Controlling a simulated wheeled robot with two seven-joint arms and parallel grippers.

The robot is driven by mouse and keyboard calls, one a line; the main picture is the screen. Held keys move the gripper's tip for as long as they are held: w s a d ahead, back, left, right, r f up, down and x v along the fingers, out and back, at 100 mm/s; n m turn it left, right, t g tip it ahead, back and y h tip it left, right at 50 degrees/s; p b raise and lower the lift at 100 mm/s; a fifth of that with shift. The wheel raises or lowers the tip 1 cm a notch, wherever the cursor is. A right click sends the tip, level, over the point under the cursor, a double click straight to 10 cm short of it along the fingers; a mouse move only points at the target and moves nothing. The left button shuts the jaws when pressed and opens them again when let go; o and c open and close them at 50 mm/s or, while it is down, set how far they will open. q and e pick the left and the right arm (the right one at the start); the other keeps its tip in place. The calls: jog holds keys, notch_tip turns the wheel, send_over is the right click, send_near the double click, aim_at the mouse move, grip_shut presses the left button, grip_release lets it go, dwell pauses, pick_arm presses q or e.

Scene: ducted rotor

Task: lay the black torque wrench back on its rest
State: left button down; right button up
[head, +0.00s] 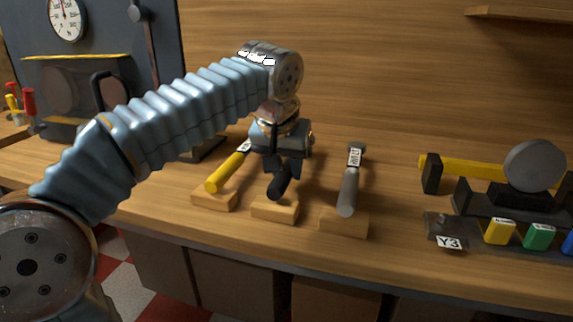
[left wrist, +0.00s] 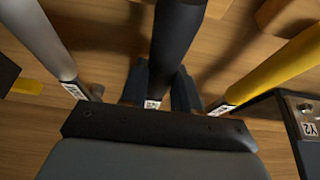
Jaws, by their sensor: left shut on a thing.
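The black torque wrench (head: 279,187) has its handle end over the middle wooden rest (head: 275,211); I cannot tell whether it touches. My left gripper (head: 284,166) points down and is shut on the wrench, hiding its far part in the head view. In the left wrist view, the black wrench (left wrist: 176,45) runs between the fingers of my left gripper (left wrist: 160,88), with a white label close to the palm. My right gripper is in neither view.
A yellow wrench (head: 227,170) lies on the left rest (head: 214,202), a grey one (head: 349,185) on the right rest (head: 344,222), both close beside my gripper. Farther right stand a dark fixture (head: 500,203) and coloured blocks (head: 499,232). A gauge panel (head: 125,40) stands at the left.

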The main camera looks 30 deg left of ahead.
pick_arm(q)
jog(key=shift+f, duration=0.2)
jog(key=c, duration=0.7)
grip_release()
jog(key=shift+c, duration=0.2)
jog(key=shift+r, duration=0.1)
jog(key=p+v, duration=0.3)
jog(key=v, duration=1)
jog(key=shift+s+r, duration=0.2)
jog(key=shift+r, duration=0.05)
